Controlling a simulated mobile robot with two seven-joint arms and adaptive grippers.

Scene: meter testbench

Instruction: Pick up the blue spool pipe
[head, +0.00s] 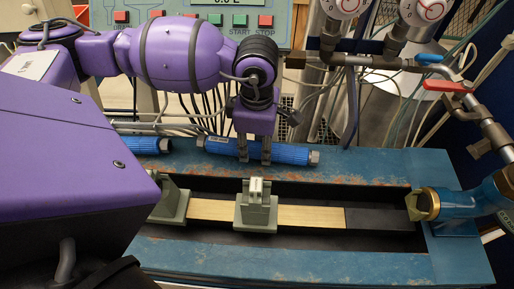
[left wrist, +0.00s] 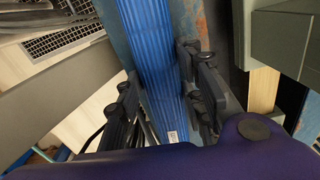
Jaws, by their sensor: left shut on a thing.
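A blue ribbed spool pipe (head: 290,154) with grey end fittings lies along the far ledge of the blue bench in the head view. My left gripper (head: 254,156) reaches down over its middle, with its fingers on either side and shut on it. In the left wrist view, the blue spool pipe (left wrist: 150,50) runs between the two dark fingers of my left gripper (left wrist: 162,98). The pipe appears at ledge height; I cannot tell whether it touches the ledge. A second blue pipe (head: 150,145) lies farther left, partly hidden by my arm. My right gripper is not in view.
The blue bench (head: 300,258) has a recessed channel with a greenish clamp (head: 257,208) in the middle and another (head: 172,200) at left. A blue meter body with a brass ring (head: 432,203) sits at right. Grey pipes with a red-handled valve (head: 447,86) stand behind.

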